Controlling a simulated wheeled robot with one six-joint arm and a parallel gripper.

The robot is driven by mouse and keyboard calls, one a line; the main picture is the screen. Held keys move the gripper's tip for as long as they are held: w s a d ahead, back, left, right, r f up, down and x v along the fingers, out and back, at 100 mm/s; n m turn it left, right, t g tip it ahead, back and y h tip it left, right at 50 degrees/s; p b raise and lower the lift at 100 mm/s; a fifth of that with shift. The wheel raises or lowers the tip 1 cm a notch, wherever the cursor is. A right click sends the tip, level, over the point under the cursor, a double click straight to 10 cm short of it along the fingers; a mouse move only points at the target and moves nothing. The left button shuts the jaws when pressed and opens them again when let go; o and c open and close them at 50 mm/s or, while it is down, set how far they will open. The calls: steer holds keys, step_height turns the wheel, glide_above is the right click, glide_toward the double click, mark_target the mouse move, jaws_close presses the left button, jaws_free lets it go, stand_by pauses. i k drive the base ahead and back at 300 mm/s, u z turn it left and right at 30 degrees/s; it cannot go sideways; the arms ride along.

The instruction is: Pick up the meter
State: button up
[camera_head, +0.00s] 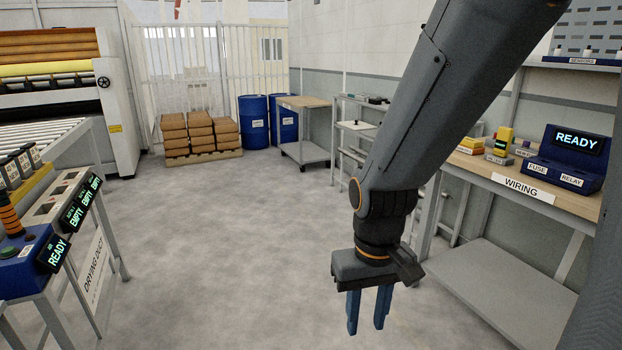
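The meter (503,138) looks like a small upright yellow handheld device with a dark face. It stands on the wiring bench (557,199) at the right, behind a small white label that is hard to read. My gripper (367,318) hangs pointing down over the floor, left of the bench and well apart from the meter. Its two blue fingers are spread with a clear gap and nothing between them.
Left of the meter are small yellow items (472,143). A blue READY box (567,157) with fuse and relay labels stands to its right. A grey trolley (305,148) and blue drum (253,121) stand behind. The middle floor is clear.

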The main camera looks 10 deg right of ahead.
mark_target(504, 135)
steer(key=z, duration=0.8)
steer(key=i, duration=1.85)
steer(key=z, duration=0.85)
